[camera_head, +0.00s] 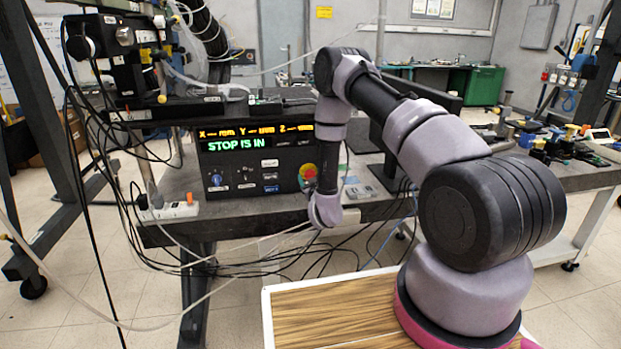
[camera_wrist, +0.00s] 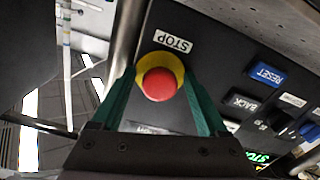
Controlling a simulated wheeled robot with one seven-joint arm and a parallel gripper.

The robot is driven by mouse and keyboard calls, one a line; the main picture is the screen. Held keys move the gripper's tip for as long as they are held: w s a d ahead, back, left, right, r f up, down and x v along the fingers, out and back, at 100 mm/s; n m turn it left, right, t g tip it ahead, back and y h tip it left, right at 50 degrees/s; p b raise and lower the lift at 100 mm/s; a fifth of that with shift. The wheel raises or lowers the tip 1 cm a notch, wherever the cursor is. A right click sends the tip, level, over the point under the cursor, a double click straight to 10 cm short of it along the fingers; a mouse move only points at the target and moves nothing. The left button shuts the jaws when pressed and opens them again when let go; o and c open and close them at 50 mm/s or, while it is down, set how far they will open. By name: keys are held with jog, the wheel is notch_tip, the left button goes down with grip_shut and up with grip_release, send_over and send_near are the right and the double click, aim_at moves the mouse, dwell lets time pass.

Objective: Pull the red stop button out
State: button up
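The red stop button (camera_wrist: 159,84) sits on a yellow round base on the black control box, below a label reading STOP that shows upside down in the wrist view. In the head view the button (camera_head: 308,171) shows at the right end of the box (camera_head: 245,183), partly behind my arm. The box's display (camera_head: 236,146) reads "STOP IS IN". My gripper (camera_wrist: 161,88) is open, with one green finger on each side of the button. I cannot tell whether the fingers touch it.
A blue RESET key (camera_wrist: 266,74) and a BACK key (camera_wrist: 241,103) lie to the right in the wrist view. The box stands on a dark workbench (camera_head: 372,207) with many hanging cables (camera_head: 215,262). A white power strip (camera_head: 168,211) lies at the bench's left corner.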

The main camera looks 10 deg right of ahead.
grip_shut()
dwell(1.2)
